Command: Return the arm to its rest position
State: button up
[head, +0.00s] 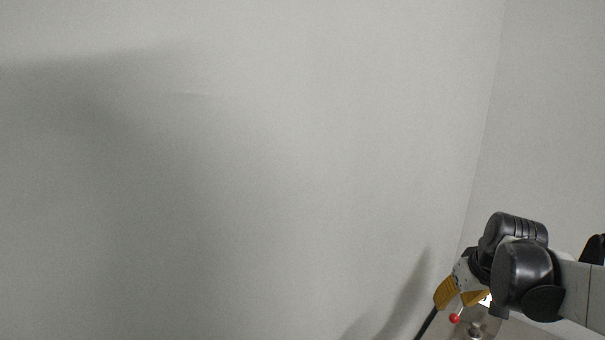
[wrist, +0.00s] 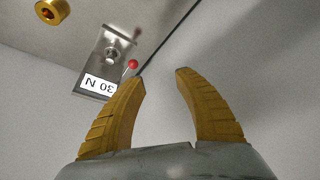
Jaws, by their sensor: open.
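My gripper (wrist: 160,85) is open and empty, its two ribbed yellow fingers apart with nothing between them in the wrist view. In the head view my gripper (head: 457,297) shows at the lower right, on the end of my black and grey arm. The red knob (head: 454,318) also shows just below the fingers in the head view.
A gold round knob (wrist: 52,12) is at the upper left of the wrist view. A plain grey wall (head: 250,150) fills most of the head view. A second wall (head: 550,130) meets it in a corner at the right.

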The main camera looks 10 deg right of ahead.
jog(key=s+a+t, duration=0.1)
jog(key=s+a, duration=0.6)
jog(key=a, duration=0.2)
jog(key=s+a+r+t, duration=0.1)
jog(key=s+a, duration=0.5)
jog(key=a, duration=0.4)
jog(key=shift+s+a+r+y, duration=0.2)
jog(key=shift+s+r+y, duration=0.1)
jog(key=shift+s, duration=0.1)
